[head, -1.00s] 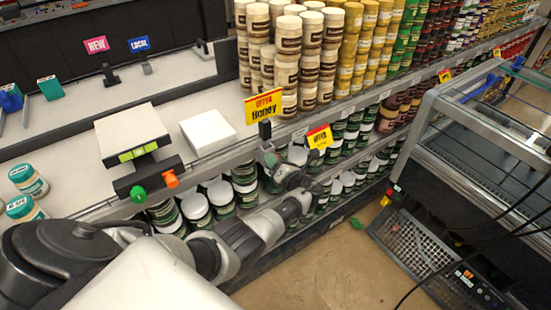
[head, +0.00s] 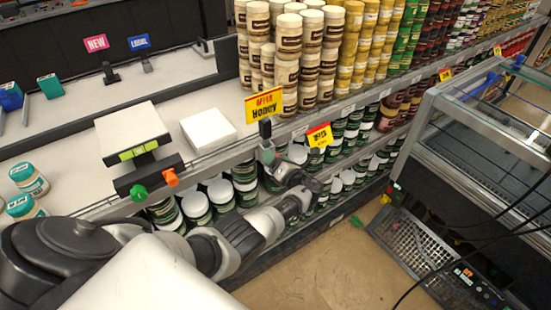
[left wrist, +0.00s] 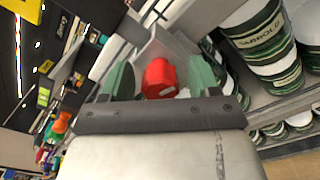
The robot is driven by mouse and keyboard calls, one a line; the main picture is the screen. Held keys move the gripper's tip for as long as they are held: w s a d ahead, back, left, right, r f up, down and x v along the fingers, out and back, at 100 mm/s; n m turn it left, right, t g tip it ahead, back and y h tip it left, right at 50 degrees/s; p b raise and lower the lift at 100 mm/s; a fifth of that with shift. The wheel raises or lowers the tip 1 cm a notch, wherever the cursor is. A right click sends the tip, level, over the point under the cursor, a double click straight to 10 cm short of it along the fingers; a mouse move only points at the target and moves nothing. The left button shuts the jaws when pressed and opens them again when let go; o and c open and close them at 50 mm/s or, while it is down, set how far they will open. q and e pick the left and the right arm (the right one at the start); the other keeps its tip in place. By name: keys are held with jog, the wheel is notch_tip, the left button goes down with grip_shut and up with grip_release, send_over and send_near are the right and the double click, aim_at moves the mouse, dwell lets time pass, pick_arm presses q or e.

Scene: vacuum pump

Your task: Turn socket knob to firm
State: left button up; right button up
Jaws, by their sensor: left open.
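A red knob (left wrist: 160,78) shows in the left wrist view, between the two green fingers of my left gripper (left wrist: 160,80). The fingers stand apart, one on each side of it, with a visible gap. The knob sits in front of a pale grey bracket-like surface. In the head view, my left gripper (head: 268,154) is at the front edge of the shelf, just below a dark sign holder (head: 265,129). The red knob is not visible there, and I cannot read any marking on it. My right gripper is not in view.
A yellow sign (head: 264,103) stands above the gripper. A scale-like device (head: 140,150) with green and orange knobs is to the left, beside a white box (head: 209,130). Stacked jars (head: 312,50) rise behind. A glass-topped case (head: 490,130) stands at the right.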

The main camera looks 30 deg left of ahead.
pick_arm(q)
jog(key=shift+d, duration=0.1)
jog(key=v, duration=1)
jog(key=shift+s+d, duration=0.15)
jog(key=shift+d, duration=0.1)
jog(key=shift+f, duration=0.1)
jog(key=s+f+n+g+h+b, duration=0.1)
jog(key=s+f+n+h, duration=0.2)
jog(key=s+f, duration=0.5)
jog(key=s+f+n+g+h+b, duration=0.1)
jog(key=s+f+n+h, duration=0.2)
jog(key=f, duration=0.8)
jog(key=s+f+n+g+h+b, duration=0.1)
jog(key=s+f+n+h, duration=0.15)
jog(key=s+f, duration=0.6)
jog(key=s+d+f+n+g+h, duration=0.1)
jog(key=s+f+n, duration=0.4)
jog(key=s, duration=0.5)
jog(key=s+d+f+n+g+h+b, duration=0.1)
jog(key=s+f+n+h, duration=0.3)
jog(key=s+n, duration=0.4)
jog(key=s+d+f+n+h+b, duration=0.1)
jog(key=s+f+n+h, duration=0.2)
jog(key=s+f+n, duration=0.4)
jog(key=s, duration=0.4)
jog(key=shift+s+d+g, duration=0.35)
jog(key=shift+g, duration=0.05)
